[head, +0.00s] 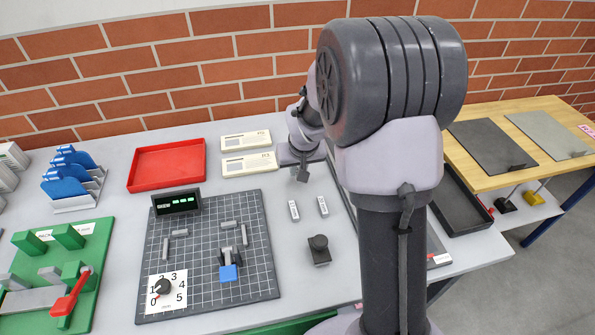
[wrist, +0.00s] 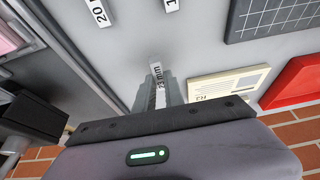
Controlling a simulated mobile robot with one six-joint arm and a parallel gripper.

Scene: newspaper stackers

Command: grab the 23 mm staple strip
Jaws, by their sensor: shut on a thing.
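The staple strip (wrist: 158,74) marked 23 mm shows in the wrist view between the fingers of my gripper (wrist: 158,90). The gripper is shut on it, and the fingers hide part of the strip. In the head view my gripper (head: 303,174) points down at the back of the table, just right of the cream boxes. The strip is too small there to make out clearly. Whether it touches the table I cannot tell.
Two other labelled strips (head: 293,210) (head: 322,206) lie in front of the gripper; one reads 20 in the wrist view (wrist: 98,12). Cream boxes (head: 248,163), a red tray (head: 132,178) and a dark gridded mat (head: 265,278) are to the left. My arm hides the table's right part.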

